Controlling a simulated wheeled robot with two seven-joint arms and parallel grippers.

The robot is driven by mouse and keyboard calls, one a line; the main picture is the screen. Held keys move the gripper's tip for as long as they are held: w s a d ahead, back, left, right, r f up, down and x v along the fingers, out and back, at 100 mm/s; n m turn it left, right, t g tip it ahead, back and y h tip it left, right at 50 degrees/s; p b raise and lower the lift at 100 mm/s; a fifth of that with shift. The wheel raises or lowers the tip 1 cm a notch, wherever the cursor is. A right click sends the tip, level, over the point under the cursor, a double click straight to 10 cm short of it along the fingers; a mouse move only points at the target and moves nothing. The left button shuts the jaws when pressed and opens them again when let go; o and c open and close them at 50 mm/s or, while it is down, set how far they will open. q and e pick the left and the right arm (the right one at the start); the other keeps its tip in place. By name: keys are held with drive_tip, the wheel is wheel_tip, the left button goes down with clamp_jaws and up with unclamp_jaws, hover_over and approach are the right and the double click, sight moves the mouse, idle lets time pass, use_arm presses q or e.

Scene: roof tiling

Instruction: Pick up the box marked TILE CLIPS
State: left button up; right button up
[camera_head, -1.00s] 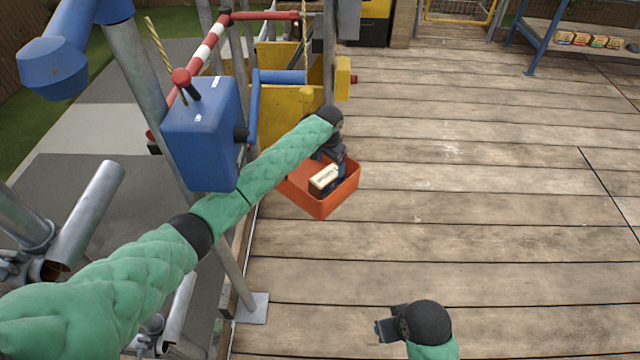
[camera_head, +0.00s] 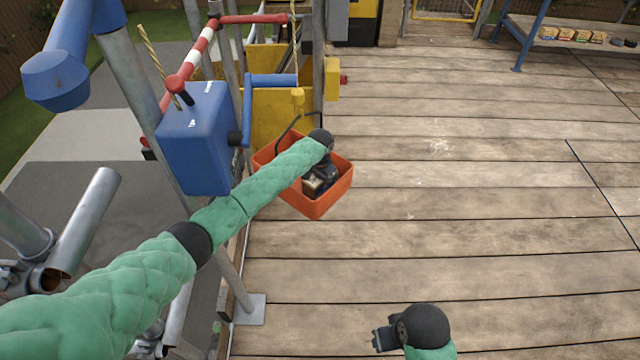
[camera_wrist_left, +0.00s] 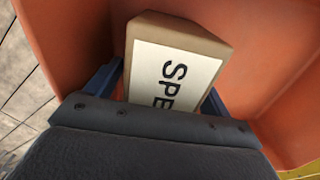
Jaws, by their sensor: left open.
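A cardboard box with a white label (camera_wrist_left: 172,72) lies in an orange tray (camera_head: 319,208). The label's visible letters read "SPE"; the rest is hidden behind my gripper. No TILE CLIPS marking is readable in these frames. My left gripper (camera_head: 318,182) is down inside the tray. In the left wrist view its blue fingers (camera_wrist_left: 158,88) stand open on either side of the box. Contact cannot be told. In the head view the box (camera_head: 312,186) is mostly covered by the gripper. My right gripper (camera_head: 382,338) is low over the deck, away from the tray; its jaw state is unclear.
A blue hoist housing (camera_head: 195,138) and yellow panels (camera_head: 270,120) stand beside the tray. Several small boxes (camera_head: 582,36) sit on a shelf (camera_head: 520,28) at the upper right. The plank deck (camera_head: 450,210) to the right is clear.

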use_arm(q)
drive_tip(key=shift+f, duration=0.2)
drive_tip(key=c, duration=1.3)
drive_tip(key=shift+r, duration=0.1)
drive_tip(key=shift+c, duration=1.2)
drive_tip(key=shift+r, duration=0.1)
